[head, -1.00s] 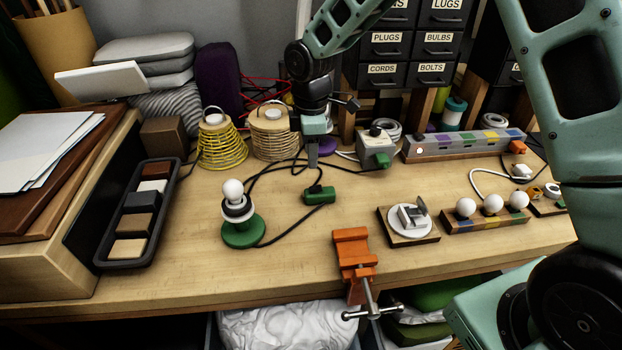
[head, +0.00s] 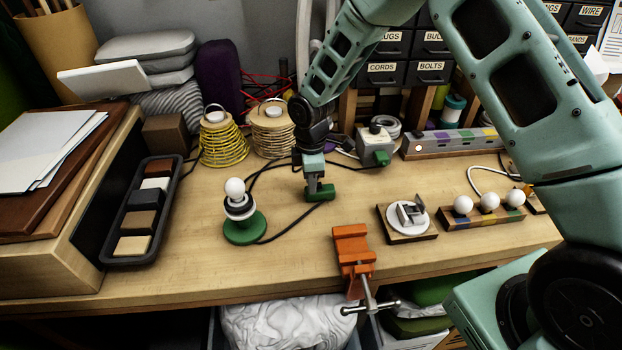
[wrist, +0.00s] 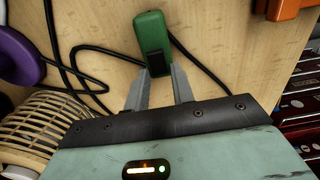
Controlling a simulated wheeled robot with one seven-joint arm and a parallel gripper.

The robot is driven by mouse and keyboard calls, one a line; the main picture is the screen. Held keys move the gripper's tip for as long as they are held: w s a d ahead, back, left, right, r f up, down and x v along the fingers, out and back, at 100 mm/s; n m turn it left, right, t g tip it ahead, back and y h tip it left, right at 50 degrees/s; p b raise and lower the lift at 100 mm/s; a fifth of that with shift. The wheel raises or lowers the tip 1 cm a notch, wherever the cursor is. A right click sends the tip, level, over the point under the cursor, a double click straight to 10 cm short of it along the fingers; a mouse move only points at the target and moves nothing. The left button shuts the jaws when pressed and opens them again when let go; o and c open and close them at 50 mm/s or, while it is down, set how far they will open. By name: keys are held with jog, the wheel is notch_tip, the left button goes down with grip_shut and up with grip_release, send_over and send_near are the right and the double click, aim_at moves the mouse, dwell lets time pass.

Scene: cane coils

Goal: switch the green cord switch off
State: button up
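The green cord switch (head: 326,194) lies on the bench on its black cord, partly hidden behind my gripper (head: 314,194) in the head view. In the wrist view the switch (wrist: 152,32) shows as a green block with a dark rocker on top. My gripper (wrist: 160,72) is open there, its two grey fingers apart with the near end of the switch at or between their tips. Contact cannot be told. The cord runs to a lamp with a green base (head: 245,230) and a white bulb (head: 235,188). I cannot tell whether the bulb is lit.
An orange vise (head: 352,250) stands at the front edge. A round switch on a wooden plate (head: 408,220) and a board of white bulbs (head: 482,217) are to the right. A black tray (head: 140,212) and cane coils (head: 272,133) are left and behind.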

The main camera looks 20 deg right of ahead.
grip_shut()
jog(key=shift+d, duration=0.1)
jog(key=shift+s+d+y, duration=0.1)
jog(key=shift+d+y, duration=0.2)
jog(key=shift+y, duration=0.7)
jog(key=shift+d+r+t+y+p, duration=0.15)
jog(key=shift+t+y+p, duration=0.2)
jog(key=shift+y, duration=0.65)
jog(key=shift+o, duration=2.4)
grip_release()
